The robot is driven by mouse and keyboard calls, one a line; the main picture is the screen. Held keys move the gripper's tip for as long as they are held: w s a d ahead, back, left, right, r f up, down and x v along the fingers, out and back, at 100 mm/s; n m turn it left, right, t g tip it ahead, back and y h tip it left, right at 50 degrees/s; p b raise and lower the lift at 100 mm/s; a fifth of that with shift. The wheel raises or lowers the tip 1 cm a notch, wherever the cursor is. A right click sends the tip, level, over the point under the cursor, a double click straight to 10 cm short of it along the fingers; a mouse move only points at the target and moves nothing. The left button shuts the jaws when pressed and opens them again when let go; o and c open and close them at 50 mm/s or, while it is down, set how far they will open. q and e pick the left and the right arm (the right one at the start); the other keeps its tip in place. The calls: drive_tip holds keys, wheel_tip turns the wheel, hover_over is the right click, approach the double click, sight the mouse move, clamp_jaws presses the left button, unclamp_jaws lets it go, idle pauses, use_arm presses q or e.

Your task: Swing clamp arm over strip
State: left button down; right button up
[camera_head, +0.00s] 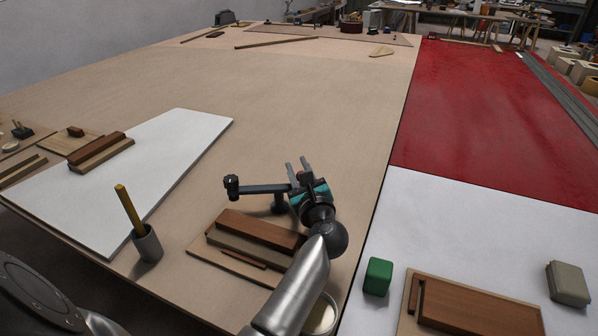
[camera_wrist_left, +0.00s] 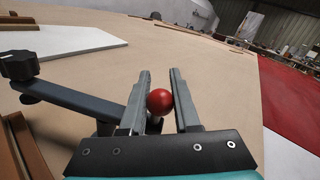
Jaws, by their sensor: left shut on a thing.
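The clamp arm (camera_head: 262,188) is a dark grey bar with a black knob (camera_head: 231,186) at its left end; both also show at the left of the wrist view. It stands on a dark post behind a wooden block assembly (camera_head: 258,229), with a reddish-brown strip on top of a paler piece. The knob end is beyond the strip, not above it. A red ball (camera_wrist_left: 160,102) sits between my left fingers in the wrist view. My left gripper (camera_head: 297,164) is shut on this ball at the arm's right end. My right gripper is out of view.
A grey cup (camera_head: 147,244) with a yellow stick stands left of the block assembly. A white board (camera_head: 185,140) lies farther left. A green block (camera_head: 378,276) and another wooden assembly (camera_head: 470,310) are at the right.

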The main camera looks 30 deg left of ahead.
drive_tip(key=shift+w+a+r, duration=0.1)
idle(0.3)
use_arm(q)
drive_tip(key=c, duration=0.6)
unclamp_jaws()
drive_tip(key=shift+c, duration=0.2)
